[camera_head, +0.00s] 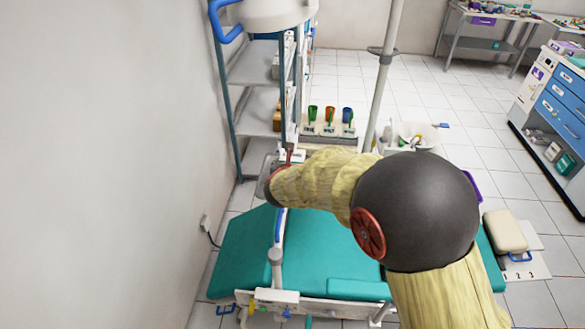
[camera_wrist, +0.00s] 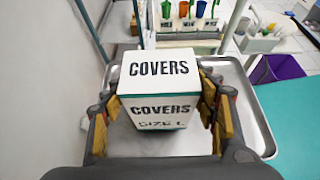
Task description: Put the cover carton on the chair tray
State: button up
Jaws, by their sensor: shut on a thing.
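The cover carton (camera_wrist: 158,72) is a white box marked COVERS on its top and front, upright in the middle of the wrist view. My gripper (camera_wrist: 162,98) is shut on it, with yellow finger pads against its left and right sides. The metal chair tray (camera_wrist: 248,100) lies beneath the carton, its raised rim showing around it. I cannot tell whether the carton's base touches the tray. In the head view the carton (camera_head: 292,156) is mostly hidden by my arm, and my gripper (camera_head: 283,167) shows only partly.
A teal dental chair (camera_head: 315,245) lies below the tray. A shelf rack (camera_head: 255,110) stands against the left wall. A white holder with coloured cups (camera_head: 330,128) stands beyond, next to a pole (camera_head: 385,70). A blue-drawer cabinet (camera_head: 560,105) is at right.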

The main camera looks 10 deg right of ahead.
jog(key=shift+f, duration=0.75)
jog(key=shift+f+b, duration=0.15)
jog(key=shift+b, duration=0.2)
jog(key=o, duration=1.2)
